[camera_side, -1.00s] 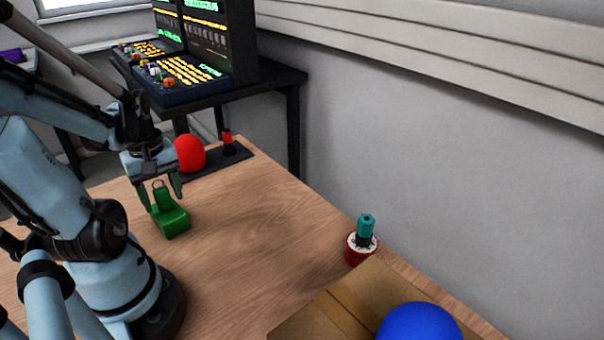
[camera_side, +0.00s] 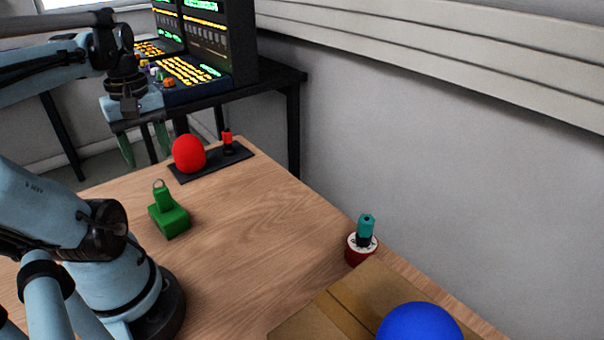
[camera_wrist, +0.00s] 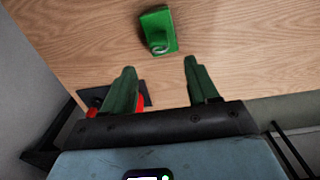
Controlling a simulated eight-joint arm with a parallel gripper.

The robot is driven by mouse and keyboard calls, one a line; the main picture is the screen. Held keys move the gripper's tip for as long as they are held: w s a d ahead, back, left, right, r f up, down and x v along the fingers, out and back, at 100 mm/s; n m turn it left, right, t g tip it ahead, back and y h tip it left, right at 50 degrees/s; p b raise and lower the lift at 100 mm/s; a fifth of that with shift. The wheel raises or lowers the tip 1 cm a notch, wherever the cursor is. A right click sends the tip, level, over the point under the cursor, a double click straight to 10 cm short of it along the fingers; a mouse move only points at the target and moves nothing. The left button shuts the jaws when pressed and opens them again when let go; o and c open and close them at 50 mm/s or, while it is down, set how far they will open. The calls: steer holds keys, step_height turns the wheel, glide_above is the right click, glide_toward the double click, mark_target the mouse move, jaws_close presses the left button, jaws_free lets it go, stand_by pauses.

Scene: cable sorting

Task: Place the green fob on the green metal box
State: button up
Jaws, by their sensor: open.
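The green fob (camera_side: 163,198), with a small metal ring on top, stands upright on the green metal box (camera_side: 174,222) on the wooden table. The two look alike in colour, so the seam between them is hard to see. In the wrist view the green block shape (camera_wrist: 157,24) lies beyond my fingertips, with the ring (camera_wrist: 160,48) facing me. My gripper (camera_side: 144,146) is open and empty, raised well above and behind the fob. Its green fingers also show apart in the wrist view (camera_wrist: 160,68), touching nothing.
A red ball (camera_side: 188,154) and a small red-and-black item (camera_side: 228,142) sit on a dark plate at the table's far edge. A teal-topped item (camera_side: 365,230) stands by a cardboard box (camera_side: 335,312) with a blue ball (camera_side: 420,325). The table's middle is clear.

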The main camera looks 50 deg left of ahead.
steer(key=shift+r, duration=0.2)
steer(key=shift+w+d+m, duration=0.15)
steer(key=shift+w+m, duration=0.15)
steer(key=shift+w, duration=0.05)
steer(key=w+d+f+m+t, duration=0.3)
steer(key=w+d+m+t, duration=0.4)
steer(key=w+d+m, duration=0.8)
steer(key=d+m, duration=0.2)
steer(key=d, duration=0.1)
steer(key=shift+w, duration=0.35)
steer(key=shift+f, duration=0.1)
